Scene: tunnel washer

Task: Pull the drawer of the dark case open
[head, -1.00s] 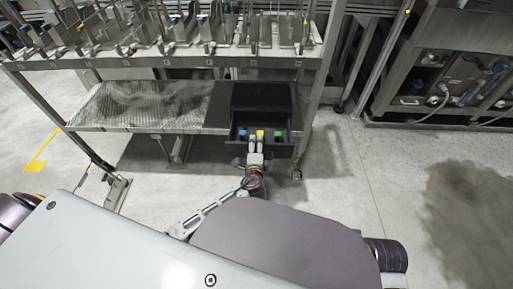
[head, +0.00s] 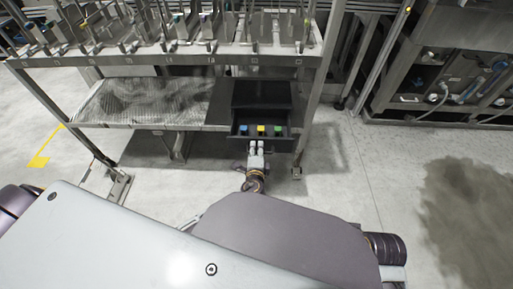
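The dark case (head: 262,94) stands on the lower shelf of a metal rack, at its right end. Its drawer (head: 280,145) is out toward me, and its inside shows from above. In it sit a blue item (head: 243,127), a yellow item (head: 261,128) and a green item (head: 278,129) in a row. My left gripper (head: 256,147) is at the drawer's front, left of its middle, with two pale fingers side by side. I cannot tell whether they touch the front or how far apart they are. My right gripper is not in view.
The rack's lower shelf (head: 140,102) is mesh on the left, with upright tools on the level above. A rack post (head: 313,110) stands just right of the case. Machines with hoses (head: 450,90) stand at the right. The grey floor at the right is clear.

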